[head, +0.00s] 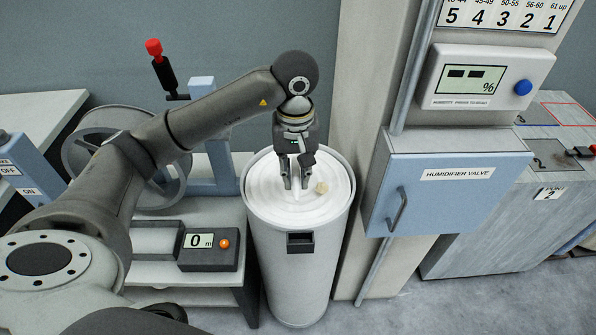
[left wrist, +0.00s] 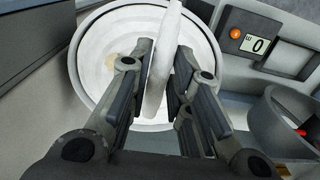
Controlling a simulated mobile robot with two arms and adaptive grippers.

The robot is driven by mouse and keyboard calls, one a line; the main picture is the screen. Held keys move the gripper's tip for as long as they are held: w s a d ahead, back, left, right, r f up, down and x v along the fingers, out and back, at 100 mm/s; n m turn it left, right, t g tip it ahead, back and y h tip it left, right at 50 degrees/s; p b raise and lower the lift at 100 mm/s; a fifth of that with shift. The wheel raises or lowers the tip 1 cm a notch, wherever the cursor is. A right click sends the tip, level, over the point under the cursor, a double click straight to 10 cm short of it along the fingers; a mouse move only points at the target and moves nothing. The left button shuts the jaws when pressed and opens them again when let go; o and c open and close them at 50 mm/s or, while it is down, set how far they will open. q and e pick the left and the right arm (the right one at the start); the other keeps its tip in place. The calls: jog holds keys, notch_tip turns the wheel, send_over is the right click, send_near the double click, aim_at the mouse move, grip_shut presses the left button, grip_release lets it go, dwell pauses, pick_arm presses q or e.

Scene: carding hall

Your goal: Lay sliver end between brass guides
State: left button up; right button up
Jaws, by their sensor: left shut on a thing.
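My left gripper (head: 296,186) points down into the top of a tall white sliver can (head: 325,255). In the left wrist view the gripper (left wrist: 160,90) is shut on the sliver end (left wrist: 160,65), a thick white strand standing up between its fingers. Coiled white sliver (head: 270,185) fills the can around and below the fingertips. A small beige piece (head: 321,187) lies on the coils just right of the fingers. I cannot make out any brass guides in these views. My right gripper does not show.
A grey reel (head: 85,150) with a red-knobbed handle (head: 154,47) stands left of the can. A length counter (head: 208,250) reading 0 m is on the bench. A pillar and a blue humidifier valve box (head: 445,190) stand close on the right.

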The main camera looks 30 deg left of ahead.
pick_arm(q)
jog(key=w+a, duration=0.1)
jog(key=w+f+p, duration=0.1)
jog(key=w, duration=0.1)
jog(key=w+a+f, duration=0.1)
jog(key=shift+w+a+p, duration=0.3)
jog(key=shift+w+p, duration=0.1)
jog(key=w+f, duration=0.1)
jog(key=f, duration=0.1)
jog(key=w+a+f+p, duration=0.1)
jog(key=f, duration=0.1)
jog(key=w+a+f, duration=0.1)
jog(key=w, duration=0.1)
jog(key=shift+w+f+p, duration=0.1)
jog(key=shift+f+p, duration=0.25)
jog(key=shift+f, duration=0.05)
jog(key=shift+w+a+f, duration=0.1)
jog(key=shift+a+f, duration=0.05)
jog(key=shift+f, duration=0.1)
notch_tip(320, 180, down, 2)
jog(key=shift+p, duration=1)
jog(key=shift+f, duration=0.55)
jog(key=shift+f, duration=0.1)
jog(key=shift+f, duration=0.15)
jog(key=o, duration=0.9)
jog(key=shift+c, duration=0.2)
